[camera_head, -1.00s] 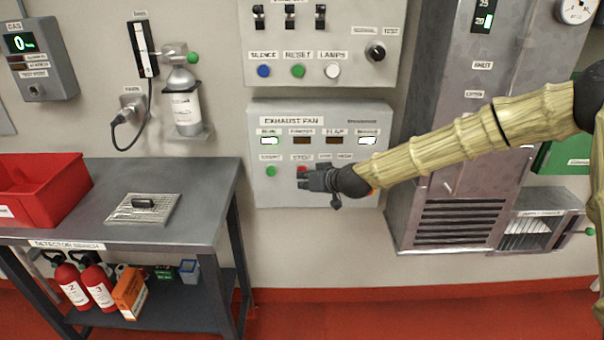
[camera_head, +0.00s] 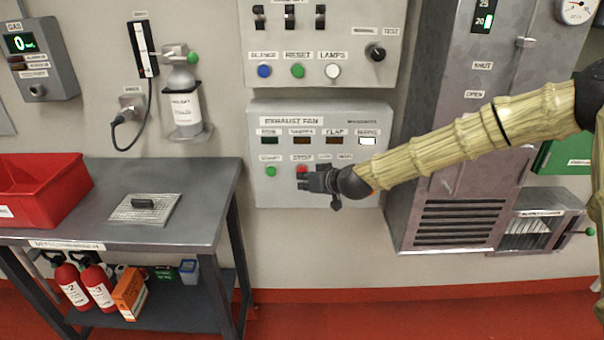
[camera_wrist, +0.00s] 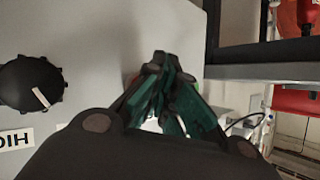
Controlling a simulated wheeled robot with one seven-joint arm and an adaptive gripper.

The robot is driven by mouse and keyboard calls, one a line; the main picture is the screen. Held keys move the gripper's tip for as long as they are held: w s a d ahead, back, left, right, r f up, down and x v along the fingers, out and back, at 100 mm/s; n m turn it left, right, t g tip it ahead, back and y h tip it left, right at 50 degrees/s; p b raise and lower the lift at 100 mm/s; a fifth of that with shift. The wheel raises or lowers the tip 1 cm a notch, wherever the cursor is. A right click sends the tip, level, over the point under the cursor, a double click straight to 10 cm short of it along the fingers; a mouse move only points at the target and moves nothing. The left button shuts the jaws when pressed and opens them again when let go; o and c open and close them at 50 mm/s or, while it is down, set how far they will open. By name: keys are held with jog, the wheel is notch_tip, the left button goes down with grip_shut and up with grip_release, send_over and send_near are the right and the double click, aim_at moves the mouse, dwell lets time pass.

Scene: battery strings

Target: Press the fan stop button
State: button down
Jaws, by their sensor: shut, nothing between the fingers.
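The grey exhaust fan panel (camera_head: 330,112) is on the wall. Its red stop button (camera_head: 302,169) shows just above my gripper, partly covered by it. My gripper (camera_head: 301,184) is shut and empty, with its tips in front of the panel by the stop button. I cannot tell whether they touch it. A green start button (camera_head: 271,171) is to the left. The RUN lamp (camera_head: 269,141) is dark; the rightmost lamp (camera_head: 367,141) is lit white. In the wrist view, the closed fingers (camera_wrist: 156,62) hide most of the button area.
A black knob (camera_wrist: 31,86) is on the panel beside my gripper in the wrist view. Above is another panel with a blue button (camera_head: 264,71) and a selector knob (camera_head: 376,53). A bench (camera_head: 175,220) stands left and a metal cabinet (camera_head: 455,160) right.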

jog(key=shift+s, duration=0.75)
jog(key=s, duration=0.5)
dwell(0.3)
dwell(0.4)
